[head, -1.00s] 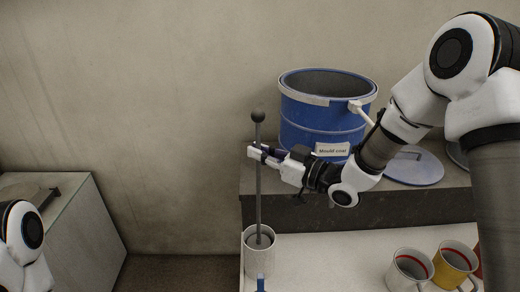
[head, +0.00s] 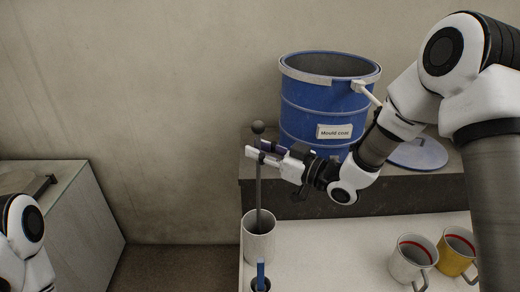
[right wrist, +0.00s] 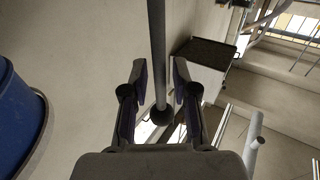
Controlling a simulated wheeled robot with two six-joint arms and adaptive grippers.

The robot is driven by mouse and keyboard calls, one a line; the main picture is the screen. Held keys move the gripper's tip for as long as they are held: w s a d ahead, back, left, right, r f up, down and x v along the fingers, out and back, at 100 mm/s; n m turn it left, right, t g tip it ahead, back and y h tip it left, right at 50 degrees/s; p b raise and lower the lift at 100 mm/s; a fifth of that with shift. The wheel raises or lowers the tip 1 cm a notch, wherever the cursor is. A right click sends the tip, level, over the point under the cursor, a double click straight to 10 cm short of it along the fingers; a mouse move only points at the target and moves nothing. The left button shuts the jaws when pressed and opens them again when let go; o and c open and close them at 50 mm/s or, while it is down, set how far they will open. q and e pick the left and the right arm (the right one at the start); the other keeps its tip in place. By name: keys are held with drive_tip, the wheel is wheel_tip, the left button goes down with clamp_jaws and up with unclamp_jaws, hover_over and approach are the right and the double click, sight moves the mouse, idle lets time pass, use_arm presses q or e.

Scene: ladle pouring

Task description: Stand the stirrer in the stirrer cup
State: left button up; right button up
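The stirrer (head: 258,185) is a thin grey rod with a dark ball on top. It stands nearly upright with its lower end inside the white stirrer cup (head: 258,245); the cup hides its foot. My right gripper (head: 262,152) is around the rod just below the ball. In the right wrist view its two fingers (right wrist: 157,100) are apart, with the rod (right wrist: 157,50) between them and gaps on both sides. The ball (right wrist: 161,116) also shows there. My left arm is at the lower left edge of the head view; its gripper is out of view.
A blue bucket (head: 320,112) labelled "Mould coat" stands on a raised dark ledge (head: 420,190) behind my right arm. A blue-handled item (head: 261,275) is just in front of the cup. White (head: 408,266) and yellow (head: 458,258) mugs stand at right.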

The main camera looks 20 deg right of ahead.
drive_tip(key=shift+s+d, duration=0.1)
drive_tip(key=v, duration=1.1)
drive_tip(key=shift+s+d, duration=0.2)
drive_tip(key=shift+s, duration=0.1)
drive_tip(key=shift+f, duration=0.15)
idle(0.4)
